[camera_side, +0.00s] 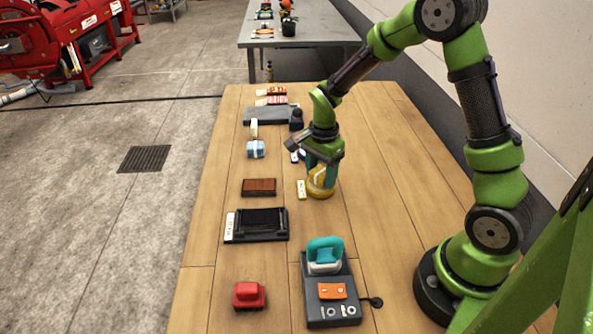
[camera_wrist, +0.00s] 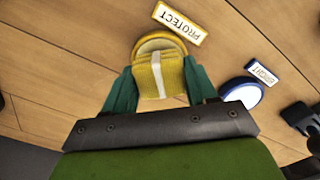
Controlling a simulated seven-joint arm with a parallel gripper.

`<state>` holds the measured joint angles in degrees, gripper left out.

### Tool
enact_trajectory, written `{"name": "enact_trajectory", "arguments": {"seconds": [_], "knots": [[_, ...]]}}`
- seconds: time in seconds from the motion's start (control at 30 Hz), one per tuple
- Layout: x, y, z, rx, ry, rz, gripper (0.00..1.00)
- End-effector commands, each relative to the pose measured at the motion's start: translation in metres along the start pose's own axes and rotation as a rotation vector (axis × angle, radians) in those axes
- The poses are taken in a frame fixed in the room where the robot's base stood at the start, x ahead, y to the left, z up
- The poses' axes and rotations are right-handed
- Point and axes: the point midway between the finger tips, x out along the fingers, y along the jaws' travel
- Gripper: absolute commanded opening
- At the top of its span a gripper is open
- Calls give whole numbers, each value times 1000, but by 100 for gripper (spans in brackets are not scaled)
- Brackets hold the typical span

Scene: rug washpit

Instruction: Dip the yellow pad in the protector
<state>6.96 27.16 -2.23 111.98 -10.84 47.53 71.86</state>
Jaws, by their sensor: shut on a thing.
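The yellow pad (camera_wrist: 160,80) is a ribbed block with a white band, held between the green fingers of my gripper (camera_wrist: 160,88) in the wrist view. My gripper (camera_side: 321,165) is shut on it in the side view, over the yellow round dish (camera_side: 321,192). The dish (camera_wrist: 152,41) shows its rim behind the pad, beside a label reading PROTECT (camera_wrist: 180,23). The pad overlaps the dish in the wrist view, and I cannot tell whether it touches the liquid. The dish's inside is mostly hidden.
A blue-rimmed dish (camera_wrist: 243,93) stands beside a BRIGHT label (camera_wrist: 262,73). A brown block (camera_side: 259,187), a black tray (camera_side: 256,225), a red block (camera_side: 249,295) and a teal-handled device (camera_side: 326,255) stand on the wooden table. The table's right middle is clear.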

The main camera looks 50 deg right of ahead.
Motion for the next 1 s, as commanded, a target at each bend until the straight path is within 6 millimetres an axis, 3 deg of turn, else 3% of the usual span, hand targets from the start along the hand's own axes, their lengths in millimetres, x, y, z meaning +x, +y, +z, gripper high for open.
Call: {"name": "enact_trajectory", "arguments": {"seconds": [1.0], "knots": [[9, 0, 0, 0, 0, 1, 33]]}}
